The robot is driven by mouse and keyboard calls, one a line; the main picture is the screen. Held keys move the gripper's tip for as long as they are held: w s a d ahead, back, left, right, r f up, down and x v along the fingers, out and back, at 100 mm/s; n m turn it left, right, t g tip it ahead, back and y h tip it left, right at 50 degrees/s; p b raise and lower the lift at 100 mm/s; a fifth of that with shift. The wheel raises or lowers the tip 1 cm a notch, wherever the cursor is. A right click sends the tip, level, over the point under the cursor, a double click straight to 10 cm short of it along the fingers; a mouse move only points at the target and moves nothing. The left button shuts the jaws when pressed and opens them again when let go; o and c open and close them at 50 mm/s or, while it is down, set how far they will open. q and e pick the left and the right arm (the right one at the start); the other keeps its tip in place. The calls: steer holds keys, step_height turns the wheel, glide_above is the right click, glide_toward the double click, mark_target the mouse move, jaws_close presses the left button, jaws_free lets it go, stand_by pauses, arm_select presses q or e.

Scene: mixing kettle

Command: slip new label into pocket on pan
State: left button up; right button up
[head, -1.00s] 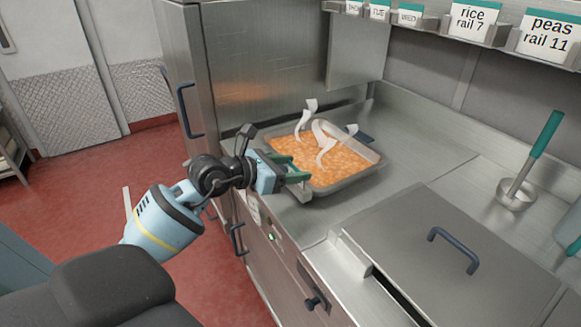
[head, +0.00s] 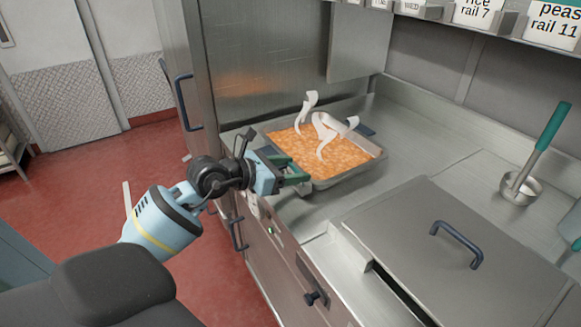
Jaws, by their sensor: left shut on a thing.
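The pocket on the pan cannot be made out. My right gripper is not in view.
A lidded steel vessel (head: 440,265) stands at the front right. A ladle with a green handle (head: 548,135) rests behind it. Printed labels (head: 477,10) sit on a rail above. The counter right of the pan is clear.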

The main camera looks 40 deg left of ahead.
arm_select(q)
steer(key=shift+f, duration=0.25)
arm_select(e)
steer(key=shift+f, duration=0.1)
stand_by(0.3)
arm_select(q)
steer(key=o, duration=1.2)
steer(key=shift+c, duration=0.2)
steer(key=p+v, duration=0.1)
steer(key=v, duration=0.6)
steer(key=shift+p, duration=0.3)
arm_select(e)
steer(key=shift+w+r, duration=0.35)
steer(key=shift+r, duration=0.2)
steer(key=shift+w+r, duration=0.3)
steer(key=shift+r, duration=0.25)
